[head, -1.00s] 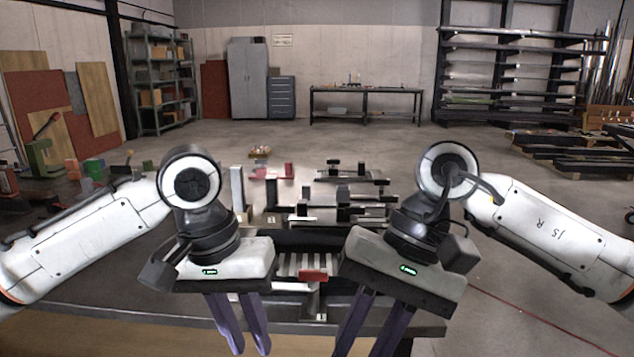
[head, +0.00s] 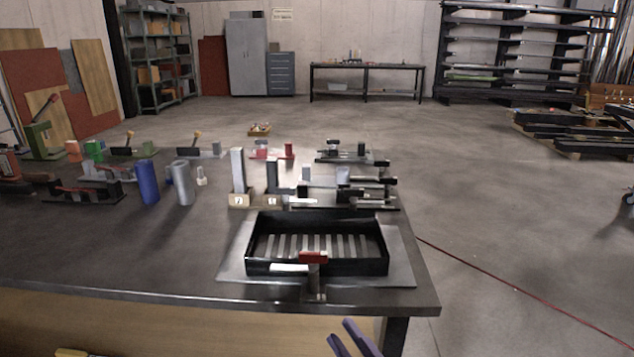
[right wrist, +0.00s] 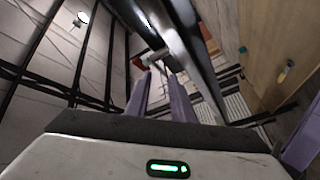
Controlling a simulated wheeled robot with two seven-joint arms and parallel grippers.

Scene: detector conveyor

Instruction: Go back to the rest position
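My right gripper (head: 341,330) shows only as two purple fingers at the bottom edge of the head view, just in front of the table (head: 150,293). In the right wrist view its fingers (right wrist: 161,78) stand apart with a gap between them, and I see nothing held. The rest of my right arm is out of the head view.
On the table, a black tray (head: 262,267) with a striped bottom sits on a grey plate, with a red-topped clamp (head: 313,257) at its front. Behind it are metal fixtures. A blue cylinder (head: 148,183) and a grey cylinder (head: 183,184) stand left. The front left tabletop is clear.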

